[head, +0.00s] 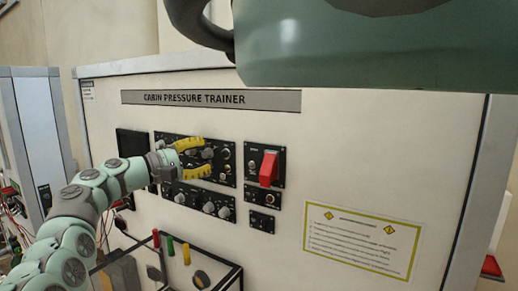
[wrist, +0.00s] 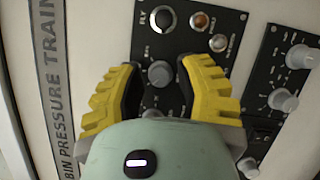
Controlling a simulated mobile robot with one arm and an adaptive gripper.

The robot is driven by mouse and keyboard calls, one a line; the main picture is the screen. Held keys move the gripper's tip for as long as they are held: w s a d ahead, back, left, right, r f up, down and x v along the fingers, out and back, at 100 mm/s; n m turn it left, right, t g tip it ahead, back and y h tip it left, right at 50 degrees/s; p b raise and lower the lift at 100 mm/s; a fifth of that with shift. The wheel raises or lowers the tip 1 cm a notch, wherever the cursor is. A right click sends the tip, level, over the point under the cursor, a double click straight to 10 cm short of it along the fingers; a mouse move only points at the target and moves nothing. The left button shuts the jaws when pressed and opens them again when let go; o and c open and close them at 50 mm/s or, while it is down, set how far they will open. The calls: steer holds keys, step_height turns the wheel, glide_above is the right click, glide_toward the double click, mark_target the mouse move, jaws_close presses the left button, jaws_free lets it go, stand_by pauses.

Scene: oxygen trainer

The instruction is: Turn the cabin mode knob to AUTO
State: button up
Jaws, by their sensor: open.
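My gripper (head: 203,159) has its yellow fingers spread in front of the upper black control panel (head: 231,181), with nothing held. In the wrist view my gripper (wrist: 160,76) has one finger on each side of a round grey knob (wrist: 160,73). Whether the fingers touch it I cannot tell. The knob also shows in the head view (head: 207,153), between the fingers. Another grey knob (wrist: 152,113) is partly hidden by my gripper body. The small labels are too blurred to read, so the AUTO mark and the knob's setting cannot be made out.
A lower panel carries several grey knobs (head: 208,207). A red guarded switch (head: 268,168) is right of the upper panel. A clear-sided box (head: 215,268) with coloured handles stands below. A yellow-bordered notice (head: 362,240) is at right.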

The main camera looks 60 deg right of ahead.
steer(key=shift+w, duration=0.1)
steer(key=shift+w+a, duration=0.1)
steer(key=shift+a, duration=0.05)
steer(key=v, duration=0.7)
steer(key=shift+a, duration=0.4)
steer(key=shift+w, duration=0.1)
